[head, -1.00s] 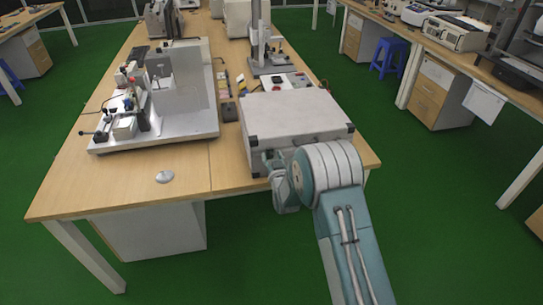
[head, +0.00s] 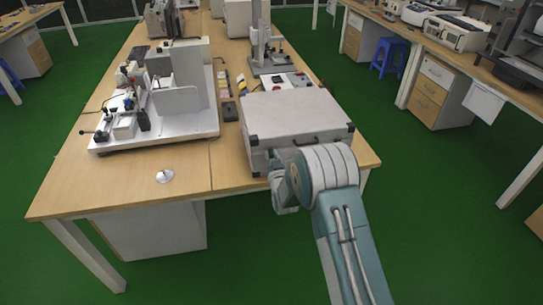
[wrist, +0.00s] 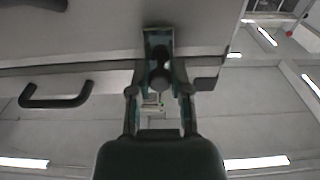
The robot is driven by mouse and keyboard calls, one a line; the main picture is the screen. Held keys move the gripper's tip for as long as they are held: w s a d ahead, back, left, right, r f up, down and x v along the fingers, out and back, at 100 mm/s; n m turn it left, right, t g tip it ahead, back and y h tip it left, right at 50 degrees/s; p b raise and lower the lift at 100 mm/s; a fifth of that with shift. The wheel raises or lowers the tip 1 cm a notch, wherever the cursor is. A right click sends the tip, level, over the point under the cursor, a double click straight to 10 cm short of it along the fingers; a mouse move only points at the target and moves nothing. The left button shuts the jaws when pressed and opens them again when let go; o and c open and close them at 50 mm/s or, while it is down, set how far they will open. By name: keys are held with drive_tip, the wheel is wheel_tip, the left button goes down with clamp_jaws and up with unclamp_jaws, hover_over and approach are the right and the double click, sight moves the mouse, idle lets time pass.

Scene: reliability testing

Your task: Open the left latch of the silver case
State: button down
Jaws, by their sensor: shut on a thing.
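The silver case (head: 296,114) lies closed on the near right corner of the wooden table, its front face toward me. A black handle (head: 306,140) shows on that face, and in the wrist view the handle (wrist: 55,96) is left of my gripper. My gripper (wrist: 158,52) is at the left part of the case front, with its fingers drawn in on a small part there, which I take to be the left latch. A rounded dark piece shows between the fingers. In the head view my own wrist hides most of the fingers and the latch.
A white-based test rig (head: 165,130) stands left of the case. A small silver disc (head: 165,176) lies on the bare front of the table (head: 120,185). A stand (head: 262,50) and a control box with a red button are behind the case. Green floor is clear in front.

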drive_tip(key=shift+s+d+f+t+y, duration=0.1)
drive_tip(key=shift+s+f+t+y, duration=0.2)
drive_tip(key=shift+t, duration=1)
drive_tip(key=shift+s+f+t+y, duration=0.15)
drive_tip(key=shift+f+t+y, duration=0.3)
drive_tip(key=shift+t, duration=0.85)
drive_tip(key=shift+s+d+f+t+y, duration=0.1)
drive_tip(key=shift+s+f+t+y, duration=0.2)
drive_tip(key=shift+t, duration=1)
drive_tip(key=shift+w+f, duration=0.1)
drive_tip(key=c, duration=0.6)
unclamp_jaws()
drive_tip(key=shift+a, duration=0.1)
drive_tip(key=shift+o, duration=0.2)
wheel_tip(320, 180, up, 10)
drive_tip(key=shift+f, duration=0.15)
